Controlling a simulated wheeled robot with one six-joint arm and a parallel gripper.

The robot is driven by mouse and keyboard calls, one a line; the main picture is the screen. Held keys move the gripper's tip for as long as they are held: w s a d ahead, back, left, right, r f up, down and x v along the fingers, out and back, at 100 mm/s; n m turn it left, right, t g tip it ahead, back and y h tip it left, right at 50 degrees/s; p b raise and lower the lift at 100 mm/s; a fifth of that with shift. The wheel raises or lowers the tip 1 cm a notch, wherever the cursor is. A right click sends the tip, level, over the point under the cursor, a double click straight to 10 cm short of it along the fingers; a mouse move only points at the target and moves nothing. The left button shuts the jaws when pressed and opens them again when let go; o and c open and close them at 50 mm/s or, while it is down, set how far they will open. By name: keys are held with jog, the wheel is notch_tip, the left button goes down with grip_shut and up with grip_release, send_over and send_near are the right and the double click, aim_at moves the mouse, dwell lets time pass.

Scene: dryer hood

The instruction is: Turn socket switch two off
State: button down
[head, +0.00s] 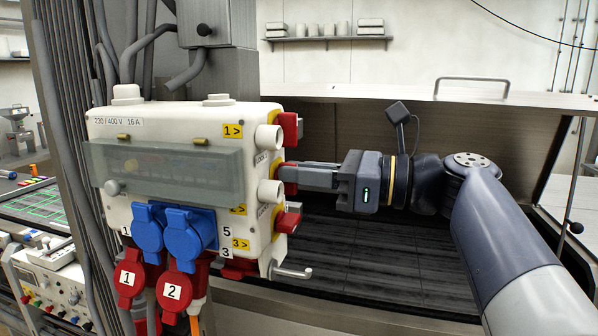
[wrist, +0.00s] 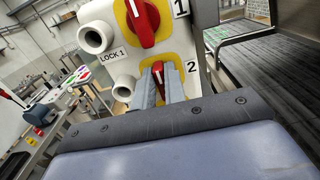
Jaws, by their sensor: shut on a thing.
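The white socket box (head: 160,185) hangs at the left in the head view, with red rotary switches on its right side. In the wrist view, socket switch two (wrist: 158,76) is a red knob on a yellow plate beside the label "2". My gripper (head: 286,174) reaches in from the right at the middle switch. In the wrist view my gripper (wrist: 160,82) has one finger on each side of this knob and is shut on it. The fingers hide much of the knob. Its exact turn angle is hard to tell.
Red switch one (wrist: 142,20) sits just above, and a third red switch (head: 289,221) sits below. White round sockets (head: 268,138) stick out beside the switches. Blue plugs (head: 190,230) and red plugs (head: 130,280) are at the front. A metal hook (head: 293,272) juts out below.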

dwell(0.4)
jog(key=n+b, duration=0.1)
jog(key=n, duration=0.2)
jog(key=n+b, duration=0.1)
jog(key=n, duration=0.2)
jog(key=n+b, duration=0.2)
jog(key=n, duration=0.1)
jog(key=shift+s+a+f, duration=0.15)
jog(key=shift+s+f, duration=0.2)
jog(key=shift+s, duration=0.05)
jog(key=shift+s+f+n+b, duration=0.15)
jog(key=shift+n+b, duration=1.3)
jog(key=shift+n, duration=0.8)
jog(key=shift+w+f+n+b, duration=0.15)
jog(key=shift+n+b, duration=1.25)
jog(key=shift+n, duration=0.85)
jog(key=shift+s, duration=0.15)
jog(key=c, duration=1.5)
grip_release()
jog(key=shift+o, duration=0.2)
